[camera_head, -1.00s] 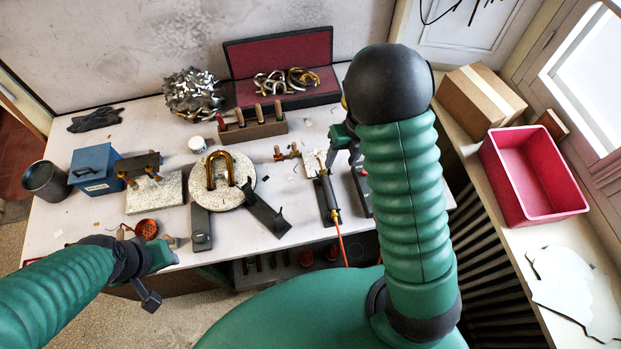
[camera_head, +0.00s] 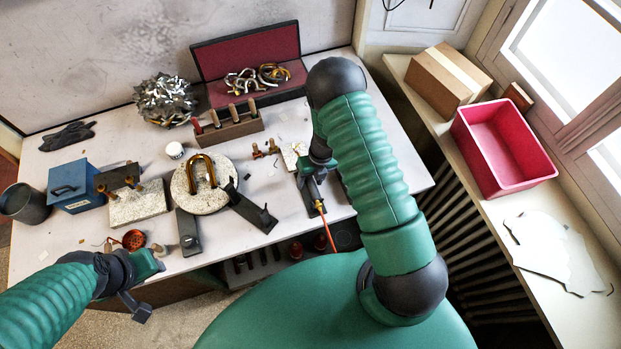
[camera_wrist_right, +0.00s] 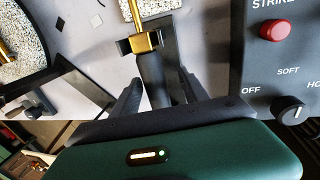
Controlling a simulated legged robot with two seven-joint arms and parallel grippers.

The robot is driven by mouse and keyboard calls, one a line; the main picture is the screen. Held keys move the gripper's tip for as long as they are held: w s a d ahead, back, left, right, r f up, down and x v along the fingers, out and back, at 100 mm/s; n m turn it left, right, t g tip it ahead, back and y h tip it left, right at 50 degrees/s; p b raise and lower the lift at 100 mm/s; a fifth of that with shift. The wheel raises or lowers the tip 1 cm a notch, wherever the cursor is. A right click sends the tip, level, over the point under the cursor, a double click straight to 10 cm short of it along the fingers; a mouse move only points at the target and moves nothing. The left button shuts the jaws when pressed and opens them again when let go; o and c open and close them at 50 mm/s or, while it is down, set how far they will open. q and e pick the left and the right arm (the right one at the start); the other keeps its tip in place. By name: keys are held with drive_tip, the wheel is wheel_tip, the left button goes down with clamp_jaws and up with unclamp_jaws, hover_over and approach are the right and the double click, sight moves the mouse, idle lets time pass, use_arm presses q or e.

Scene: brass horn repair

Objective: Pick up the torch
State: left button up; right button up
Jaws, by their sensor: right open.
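The torch (camera_head: 320,206) rests on a dark stand at the right of the bench, with an orange hose running from its near end. In the right wrist view its brass part (camera_wrist_right: 139,18) sits in a dark cradle. My right gripper (camera_head: 316,177) is over the torch and hides part of it. In the wrist view its fingers (camera_wrist_right: 160,92) are open, one on each side of the dark stand and torch line; I cannot tell if they touch. My left gripper (camera_head: 152,263) is at the bench's front left edge, its jaws unclear.
A control box (camera_wrist_right: 285,70) with a red button and a knob stands close right of my right gripper. A round stone disc (camera_head: 222,200) with a brass bow lies left. A wooden tool rack (camera_head: 236,133) and a red-lined case (camera_head: 250,60) are behind.

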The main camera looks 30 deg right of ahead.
drive_tip(key=shift+w+a, duration=0.1)
drive_tip(key=shift+a, duration=0.25)
drive_tip(key=shift+a+r, duration=0.1)
drive_tip(key=c, duration=1)
drive_tip(key=shift+d, duration=0.35)
clamp_jaws()
